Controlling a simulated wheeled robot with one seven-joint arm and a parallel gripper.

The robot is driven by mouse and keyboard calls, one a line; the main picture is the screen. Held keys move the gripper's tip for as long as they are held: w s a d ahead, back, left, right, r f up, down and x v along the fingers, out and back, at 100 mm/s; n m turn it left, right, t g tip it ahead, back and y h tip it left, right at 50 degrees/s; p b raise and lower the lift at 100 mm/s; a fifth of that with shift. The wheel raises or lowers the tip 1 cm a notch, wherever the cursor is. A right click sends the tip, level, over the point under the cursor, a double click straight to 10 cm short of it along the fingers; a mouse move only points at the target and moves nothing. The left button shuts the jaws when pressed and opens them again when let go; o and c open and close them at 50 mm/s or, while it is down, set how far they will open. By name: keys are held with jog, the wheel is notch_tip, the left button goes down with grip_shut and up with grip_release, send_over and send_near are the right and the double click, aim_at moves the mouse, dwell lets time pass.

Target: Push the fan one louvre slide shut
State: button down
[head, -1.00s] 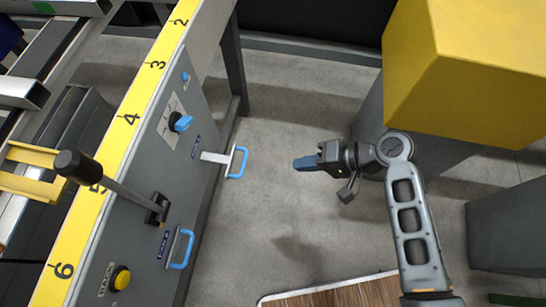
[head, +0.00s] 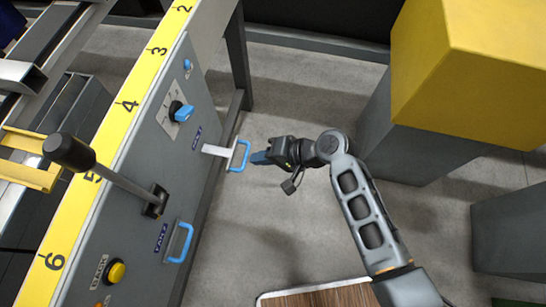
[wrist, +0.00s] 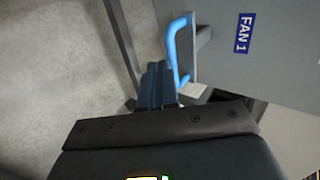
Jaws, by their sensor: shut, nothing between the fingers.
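The fan one slide has a blue handle (head: 240,156) on a pale metal bar (head: 215,150) that sticks out from the grey panel (head: 150,215). In the wrist view the blue handle (wrist: 176,45) stands by the "FAN 1" label (wrist: 244,33). My gripper (head: 258,158) is shut and empty, just right of the handle in the head view. In the wrist view its fingertips (wrist: 157,75) are close beside the handle's lower end; I cannot tell whether they touch. The slide sits drawn out from the panel.
The fan two handle (head: 180,242) lies close to the panel, nearer me. A black-knobbed lever (head: 115,180), blue knob (head: 181,112) and yellow button (head: 116,271) project from the panel. A yellow block (head: 470,80) stands right. Grey floor between is clear.

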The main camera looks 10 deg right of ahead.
jog(key=shift+a, duration=0.25)
jog(key=w+a, duration=0.3)
jog(key=a, duration=0.4)
jog(key=shift+a, duration=0.4)
jog(key=shift+r, duration=0.1)
